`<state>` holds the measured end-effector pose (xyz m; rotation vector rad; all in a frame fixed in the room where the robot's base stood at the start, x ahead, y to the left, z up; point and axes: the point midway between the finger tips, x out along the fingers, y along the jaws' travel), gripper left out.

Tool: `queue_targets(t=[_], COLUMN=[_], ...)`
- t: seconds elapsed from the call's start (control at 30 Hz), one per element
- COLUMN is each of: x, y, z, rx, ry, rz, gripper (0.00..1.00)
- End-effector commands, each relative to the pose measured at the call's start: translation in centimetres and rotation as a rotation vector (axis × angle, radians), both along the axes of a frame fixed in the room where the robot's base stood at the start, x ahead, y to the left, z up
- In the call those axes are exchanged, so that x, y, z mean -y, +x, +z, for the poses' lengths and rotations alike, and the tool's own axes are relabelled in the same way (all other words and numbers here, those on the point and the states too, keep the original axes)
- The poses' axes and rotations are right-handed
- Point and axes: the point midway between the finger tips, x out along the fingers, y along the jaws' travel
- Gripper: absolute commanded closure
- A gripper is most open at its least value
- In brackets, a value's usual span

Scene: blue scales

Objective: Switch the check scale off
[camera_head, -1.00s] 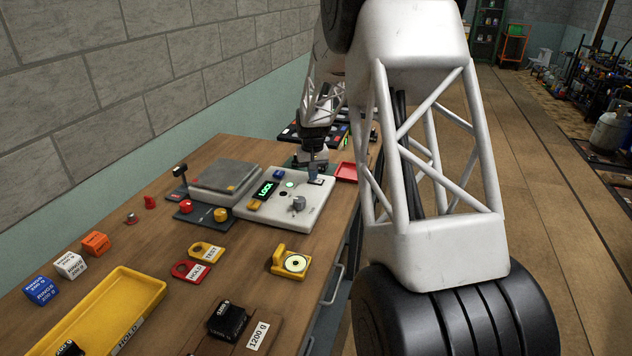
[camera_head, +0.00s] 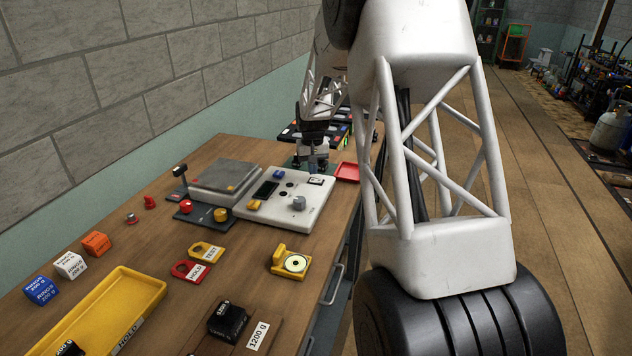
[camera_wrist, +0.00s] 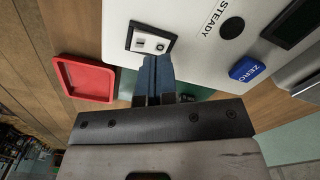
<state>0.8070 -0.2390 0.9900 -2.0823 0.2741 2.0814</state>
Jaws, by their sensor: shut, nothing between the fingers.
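The check scale has a grey weighing plate (camera_head: 228,176) and a white panel (camera_head: 270,214). Its display (camera_head: 265,191) is dark, and it also shows dark in the wrist view (camera_wrist: 295,22). The power switch (camera_head: 315,180) is a white rocker in a black frame at the panel's far right corner; it also shows in the wrist view (camera_wrist: 152,43). The round STEADY lamp (camera_wrist: 232,27) is dark. My gripper (camera_head: 318,169) is shut and empty, its blue-grey fingertips (camera_wrist: 153,60) right beside the switch's edge. I cannot tell whether they touch it.
A blue ZERO button (camera_wrist: 247,70) and a grey knob (camera_head: 299,203) sit on the panel. A red tray (camera_head: 347,172) lies close to my gripper. Red HOLD (camera_head: 190,271) and yellow TEST tags, a yellow tray (camera_head: 150,284) and weights lie on the nearer bench.

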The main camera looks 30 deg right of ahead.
Motion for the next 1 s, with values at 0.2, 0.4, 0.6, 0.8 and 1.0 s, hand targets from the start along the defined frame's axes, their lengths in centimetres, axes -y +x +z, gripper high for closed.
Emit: queue_targets(t=[0.2,0.4,0.6,0.8,1.0], x=[0.0,0.0,0.0,0.0,0.0], y=[0.0,0.0,0.0,0.0,0.0], z=[1.3,2.4,3.5,4.3,4.5], rx=[0.000,0.001,0.000,0.000,0.000], ry=[0.000,0.000,0.000,0.000,0.000], rz=[0.000,0.000,0.000,0.000,0.000], gripper=[1.00,1.00,1.00,1.00,1.00])
